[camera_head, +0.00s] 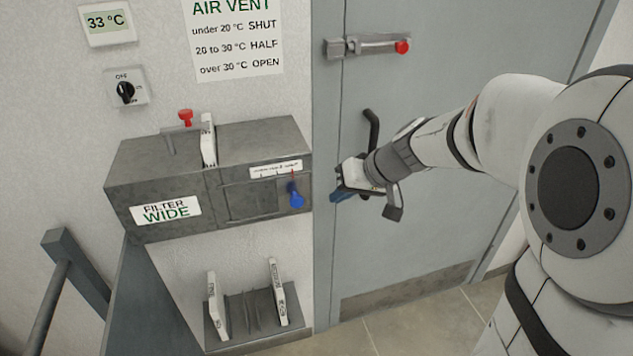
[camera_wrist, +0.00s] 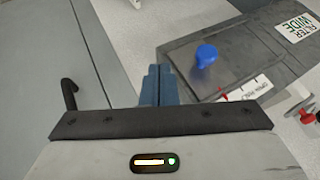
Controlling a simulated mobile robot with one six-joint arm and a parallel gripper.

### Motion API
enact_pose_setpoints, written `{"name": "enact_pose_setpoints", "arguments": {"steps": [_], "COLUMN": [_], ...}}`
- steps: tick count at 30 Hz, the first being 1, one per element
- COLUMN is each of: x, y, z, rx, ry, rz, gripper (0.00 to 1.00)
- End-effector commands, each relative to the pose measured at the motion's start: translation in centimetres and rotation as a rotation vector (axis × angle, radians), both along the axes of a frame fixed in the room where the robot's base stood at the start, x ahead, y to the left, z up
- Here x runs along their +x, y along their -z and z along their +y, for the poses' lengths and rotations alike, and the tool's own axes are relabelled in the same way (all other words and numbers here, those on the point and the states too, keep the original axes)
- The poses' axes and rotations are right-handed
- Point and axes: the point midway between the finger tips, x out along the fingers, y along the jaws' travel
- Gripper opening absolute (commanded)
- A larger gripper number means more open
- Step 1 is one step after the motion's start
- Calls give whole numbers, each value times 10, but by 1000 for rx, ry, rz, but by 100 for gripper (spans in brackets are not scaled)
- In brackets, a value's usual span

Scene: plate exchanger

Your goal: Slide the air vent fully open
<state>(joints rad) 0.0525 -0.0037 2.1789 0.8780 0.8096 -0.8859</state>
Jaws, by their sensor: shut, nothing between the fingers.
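The air vent is a sliding panel (camera_head: 251,201) on the front of a grey metal box (camera_head: 135,165). A blue knob (camera_head: 296,197) sits at the panel's right end, under a white scale label (camera_head: 276,169) with a red pointer. In the wrist view the blue knob (camera_wrist: 206,55) stands up from the box, with the label (camera_wrist: 250,88) and red pointer beside it. My gripper (camera_head: 338,196) is to the right of the knob, apart from it, in front of the grey door. In the wrist view its blue fingers (camera_wrist: 158,85) are together and empty, left of the knob.
A thermostat (camera_head: 106,22) reads 33 °C; a sign (camera_head: 233,40) says over 30 °C OPEN. The door (camera_head: 430,240) has a dark handle (camera_head: 371,130) and a red-knobbed bolt (camera_head: 375,45). Below the box is a rack (camera_head: 250,315) with white-edged plates. A rail (camera_head: 75,275) stands at left.

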Motion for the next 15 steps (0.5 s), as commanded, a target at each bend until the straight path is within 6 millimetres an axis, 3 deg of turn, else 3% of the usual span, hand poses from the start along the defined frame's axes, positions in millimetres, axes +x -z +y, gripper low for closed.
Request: {"name": "enact_pose_setpoints", "arguments": {"steps": [3, 9, 15], "x": [7, 3, 2], "y": [20, 9, 10], "z": [15, 42, 51], "rx": [-1, 0, 0], "ry": [-4, -3, -2], "rz": [6, 1, 0], "gripper": [0, 0, 0]}}
